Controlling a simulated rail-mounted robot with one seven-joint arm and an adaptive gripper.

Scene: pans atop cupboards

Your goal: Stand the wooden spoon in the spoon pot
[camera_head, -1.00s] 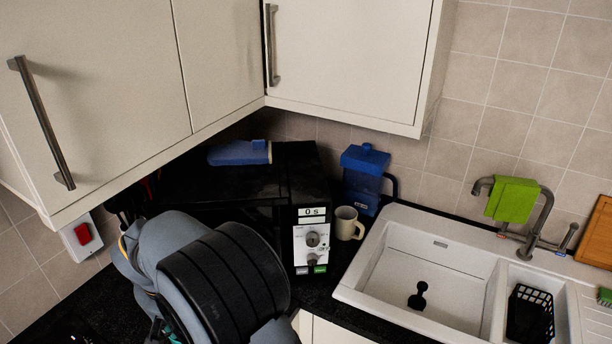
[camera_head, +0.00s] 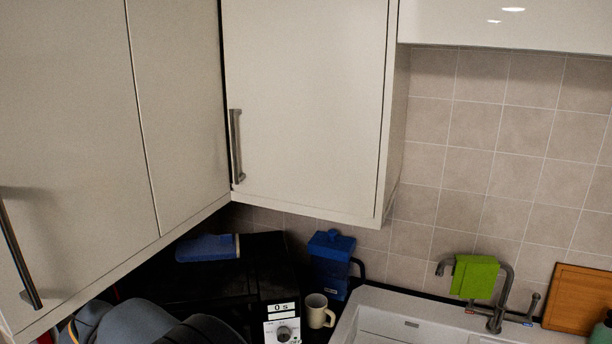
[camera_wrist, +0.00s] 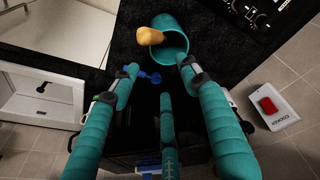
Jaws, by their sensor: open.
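In the wrist view a teal spoon pot (camera_wrist: 177,53) stands on the dark worktop, its mouth facing the camera. A tan, wood-coloured piece (camera_wrist: 124,37), which looks like the wooden spoon seen end-on, sticks out over the pot's left rim. Whether its lower part is inside the pot I cannot tell. My gripper (camera_wrist: 160,76) has its teal fingers spread wide, with nothing between them. Its tips appear just short of the pot and spoon in the picture. The head view shows neither pot, spoon nor gripper.
A cooker switch (camera_wrist: 271,108) is on the tiled wall. In the head view are a black microwave (camera_head: 262,262), a blue jug (camera_head: 330,262), a mug (camera_head: 317,312), a sink (camera_head: 385,322) and overhanging cupboards (camera_head: 305,110).

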